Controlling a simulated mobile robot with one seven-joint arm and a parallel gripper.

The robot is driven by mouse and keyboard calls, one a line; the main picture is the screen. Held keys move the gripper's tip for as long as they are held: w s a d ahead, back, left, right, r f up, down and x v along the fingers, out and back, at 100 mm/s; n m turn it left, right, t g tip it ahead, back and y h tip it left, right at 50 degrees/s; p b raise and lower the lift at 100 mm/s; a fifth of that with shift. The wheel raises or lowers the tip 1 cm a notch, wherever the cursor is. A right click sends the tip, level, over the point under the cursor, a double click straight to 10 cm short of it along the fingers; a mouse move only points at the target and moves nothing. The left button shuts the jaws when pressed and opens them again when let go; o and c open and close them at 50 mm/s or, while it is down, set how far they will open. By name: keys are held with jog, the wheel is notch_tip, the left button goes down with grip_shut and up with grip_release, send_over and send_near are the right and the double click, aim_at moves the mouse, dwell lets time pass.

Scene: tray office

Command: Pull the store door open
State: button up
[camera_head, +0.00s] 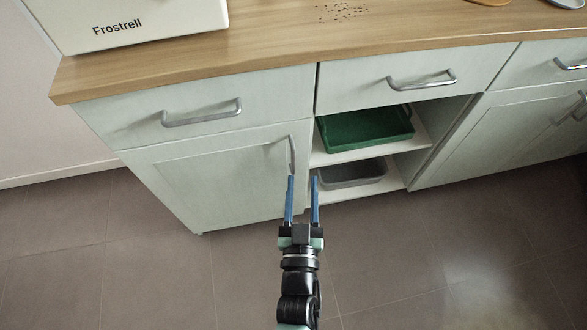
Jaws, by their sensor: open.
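The store door (215,185) is a pale green panel at the lower left of the counter, and it looks shut. Its upright metal handle (292,156) is near the door's right edge. My gripper (302,180) is open, with two blue fingers pointing at the cabinet. In the picture its left fingertip lies just below the handle and its right fingertip lies to the right of it. Nothing shows between the fingers. I cannot tell how far the fingertips are from the handle in depth.
Right of the door, an open shelf bay holds a green tray (334,138) above a grey tray (335,183). Drawers with bar handles (202,113) run above. A white Frostrell box (150,22) stands on the wooden countertop (270,45). The tiled floor (130,270) in front is clear.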

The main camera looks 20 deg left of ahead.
aim_at(293, 156)
notch_tip(293, 156, down, 6)
jog(key=s+r, duration=0.1)
jog(key=s, duration=0.2)
jog(key=shift+g+y, duration=0.3)
jog(key=shift+g, duration=0.1)
jog(key=b+x, duration=0.1)
jog(key=x, duration=0.3)
jog(key=b+x, duration=0.1)
jog(key=x, duration=0.3)
jog(key=b+x, duration=0.2)
jog(key=x, duration=0.3)
jog(key=shift+s+a+f, duration=0.15)
jog(key=shift+a, duration=0.1)
grip_shut()
